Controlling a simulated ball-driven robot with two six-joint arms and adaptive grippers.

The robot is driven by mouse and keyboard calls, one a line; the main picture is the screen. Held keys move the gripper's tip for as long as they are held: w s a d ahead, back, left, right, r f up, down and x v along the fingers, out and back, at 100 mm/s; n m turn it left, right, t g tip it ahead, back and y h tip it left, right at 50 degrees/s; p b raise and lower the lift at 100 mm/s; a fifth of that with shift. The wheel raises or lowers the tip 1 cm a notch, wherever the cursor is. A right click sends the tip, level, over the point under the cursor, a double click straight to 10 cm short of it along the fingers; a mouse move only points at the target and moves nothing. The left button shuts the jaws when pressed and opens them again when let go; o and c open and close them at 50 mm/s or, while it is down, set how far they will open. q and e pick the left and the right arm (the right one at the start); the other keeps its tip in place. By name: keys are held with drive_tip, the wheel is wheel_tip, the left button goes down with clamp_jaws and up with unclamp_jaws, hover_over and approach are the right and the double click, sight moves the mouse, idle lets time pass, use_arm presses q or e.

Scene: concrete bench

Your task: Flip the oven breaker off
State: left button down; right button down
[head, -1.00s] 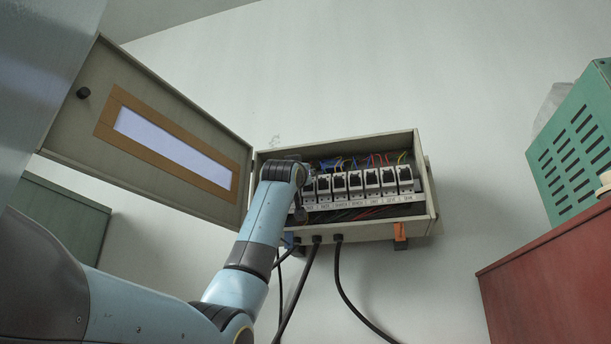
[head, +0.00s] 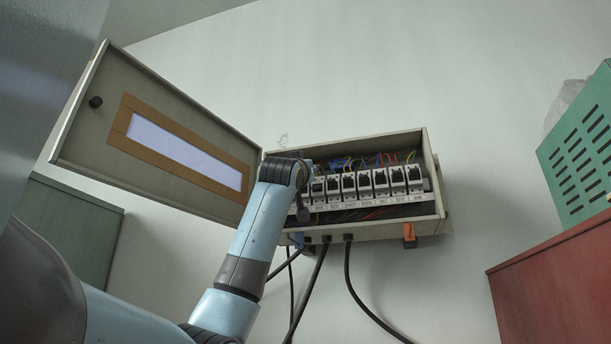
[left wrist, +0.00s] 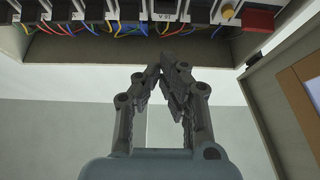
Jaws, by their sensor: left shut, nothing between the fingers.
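The breaker box (head: 443,205) hangs open on the wall. It holds a row of black-and-white breakers (head: 365,184), with a white label strip (head: 372,203) below them. I cannot read which label is the oven's, and my left arm covers the left end of the row. In the left wrist view the breakers and labels (left wrist: 163,17) run along the top edge, partly cut off. My left gripper (left wrist: 165,75) is shut and empty, its fingertips in front of the box's inner edge, apart from the breakers.
The box door (head: 90,140) stands open to the left, and shows at the right in the left wrist view (left wrist: 270,105). Coloured wires (head: 375,160) run inside the box. Black cables (head: 349,285) hang below. A red cabinet (head: 555,290) and green vented case (head: 580,160) stand right.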

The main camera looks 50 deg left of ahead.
use_arm(q)
drive_tip(key=v, duration=0.3)
drive_tip(key=shift+s+d+f+b, duration=0.1)
drive_tip(key=shift+s+b, duration=0.05)
drive_tip(key=shift+b, duration=0.15)
use_arm(e)
drive_tip(key=shift+a+f, duration=0.55)
drive_tip(key=shift+a, duration=0.35)
drive_tip(key=shift+d, duration=0.2)
drive_tip(key=shift+d, duration=0.25)
